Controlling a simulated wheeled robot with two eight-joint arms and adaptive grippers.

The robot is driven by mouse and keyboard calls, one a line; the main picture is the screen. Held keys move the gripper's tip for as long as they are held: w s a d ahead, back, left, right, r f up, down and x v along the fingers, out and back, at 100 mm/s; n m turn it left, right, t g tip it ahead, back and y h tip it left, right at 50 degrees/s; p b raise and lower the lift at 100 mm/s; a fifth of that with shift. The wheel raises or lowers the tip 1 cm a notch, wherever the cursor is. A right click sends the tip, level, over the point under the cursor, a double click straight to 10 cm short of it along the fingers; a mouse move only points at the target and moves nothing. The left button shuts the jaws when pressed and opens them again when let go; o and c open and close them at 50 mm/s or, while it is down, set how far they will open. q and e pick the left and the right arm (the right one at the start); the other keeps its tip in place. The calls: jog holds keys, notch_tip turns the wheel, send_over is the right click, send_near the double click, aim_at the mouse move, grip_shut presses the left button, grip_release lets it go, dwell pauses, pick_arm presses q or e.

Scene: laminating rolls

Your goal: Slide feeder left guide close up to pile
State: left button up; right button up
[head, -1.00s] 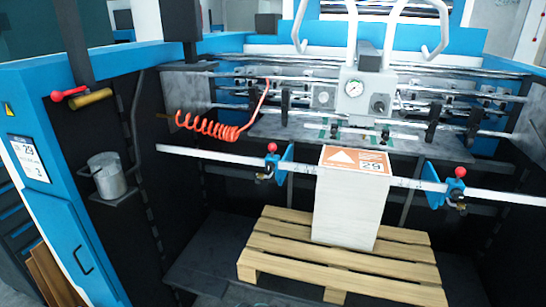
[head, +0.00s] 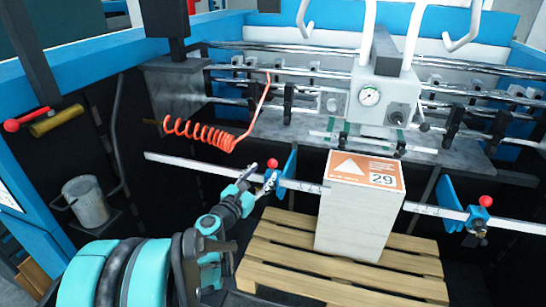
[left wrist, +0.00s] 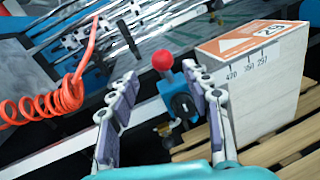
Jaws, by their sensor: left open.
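The pile (head: 352,225) is a tall white stack with an orange top label marked 29. The left guide (head: 290,172) is a blue plate on the metal rail, left of the pile with a gap between them. Its red knob (left wrist: 163,60) and blue body (left wrist: 184,95) show in the left wrist view. My left gripper (head: 258,178) is at the left guide, partly covering its clamp in the head view. In the left wrist view the gripper (left wrist: 161,77) is open, its fingers either side of the knob; contact cannot be told. My right gripper is not in view.
The right guide (head: 473,215) with a red knob sits on the rail (head: 200,168) right of the pile. The pile stands on a wooden pallet (head: 285,245). An orange coiled hose (head: 205,133) hangs above the rail's left part. A metal cup (head: 87,203) is at left.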

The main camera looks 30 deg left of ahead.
aim_at(270, 167)
pick_arm(q)
jog(key=w, duration=0.7)
jog(key=shift+b, duration=0.4)
grip_shut()
